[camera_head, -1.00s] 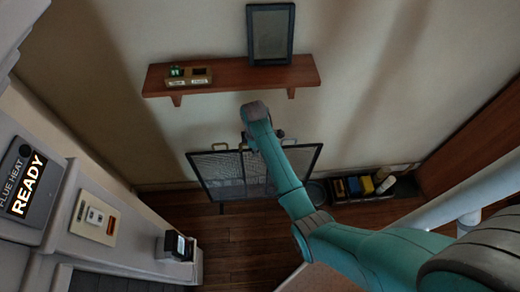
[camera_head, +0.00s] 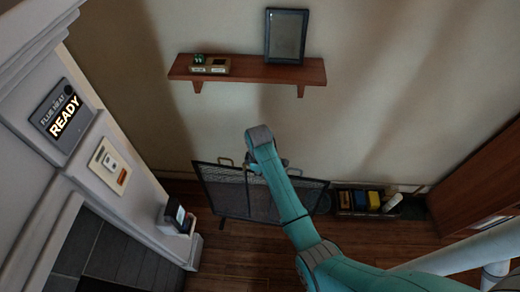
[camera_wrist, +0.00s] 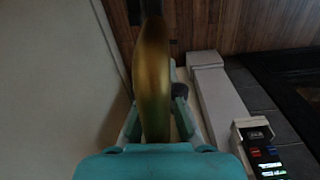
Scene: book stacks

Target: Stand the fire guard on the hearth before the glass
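The fire guard (camera_head: 223,190) is a dark mesh screen with a black frame and brass handles, upright in front of the back wall in the head view. My arm covers its middle. In the wrist view a brass handle (camera_wrist: 153,80) runs between the fingers of my gripper (camera_wrist: 157,112), which looks shut on it; finger contact is partly hidden. The fireplace stands at the left of the head view, with dark panels (camera_head: 75,245) in its opening. In the wrist view, grey tiles (camera_wrist: 252,90) border a black surface (camera_wrist: 290,75), perhaps the hearth and glass.
A lit READY panel (camera_head: 66,115) and a switch plate (camera_head: 109,166) are on the surround. A small dark device (camera_head: 178,215) juts out near its foot. A wall shelf (camera_head: 250,72) holds a frame (camera_head: 286,35). A crate (camera_head: 347,210) stands right of the guard. Wood floor (camera_head: 250,262) is open in front.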

